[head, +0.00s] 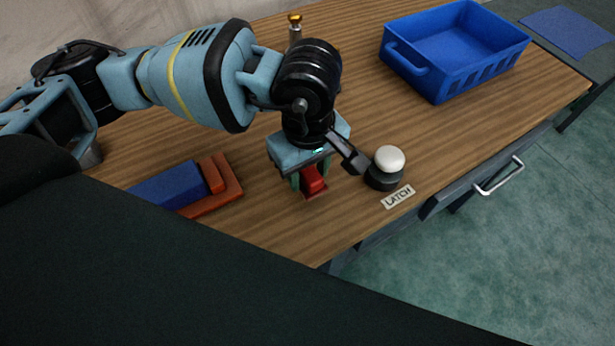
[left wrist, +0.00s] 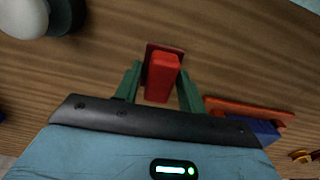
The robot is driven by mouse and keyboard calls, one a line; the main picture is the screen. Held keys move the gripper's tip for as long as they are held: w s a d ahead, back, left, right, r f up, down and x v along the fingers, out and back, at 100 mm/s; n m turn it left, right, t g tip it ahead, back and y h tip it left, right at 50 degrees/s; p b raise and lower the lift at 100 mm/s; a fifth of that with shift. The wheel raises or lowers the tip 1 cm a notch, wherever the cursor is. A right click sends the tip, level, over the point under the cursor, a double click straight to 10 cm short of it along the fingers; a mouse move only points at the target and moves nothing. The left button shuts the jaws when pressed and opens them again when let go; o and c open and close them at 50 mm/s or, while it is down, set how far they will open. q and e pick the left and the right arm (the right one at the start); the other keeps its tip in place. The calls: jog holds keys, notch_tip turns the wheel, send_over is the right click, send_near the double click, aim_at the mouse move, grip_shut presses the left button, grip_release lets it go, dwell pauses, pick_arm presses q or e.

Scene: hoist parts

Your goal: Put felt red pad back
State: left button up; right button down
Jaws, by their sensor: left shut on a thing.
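The red felt pad shows as a bright red block (head: 313,181) with a darker red flat part under it. My left gripper (head: 312,184) points down over the wooden table and is shut on the red block. In the left wrist view, the red block (left wrist: 162,77) sits between the two green fingers (left wrist: 158,88), with the dark red flat part beyond it. The pad is at or just above the tabletop; I cannot tell if it touches. My right gripper is not in view.
A white-topped button (head: 389,159) stands on a dark base beside a "LATCH" label (head: 397,197). An orange-red piece (head: 226,192) with a blue block (head: 172,186) lies left. A blue crate (head: 455,50) stands at the back right. A brass-topped post (head: 295,28) stands behind my arm.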

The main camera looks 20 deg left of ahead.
aim_at(308, 182)
pick_arm(q)
jog(key=shift+w+f, duration=0.1)
jog(key=shift+f, duration=1.7)
jog(key=shift+f, duration=0.2)
jog(key=o, duration=0.9)
jog(key=shift+o, duration=0.2)
jog(key=shift+r, duration=0.1)
notch_tip(308, 182, up, 12)
jog(key=shift+r, duration=0.1)
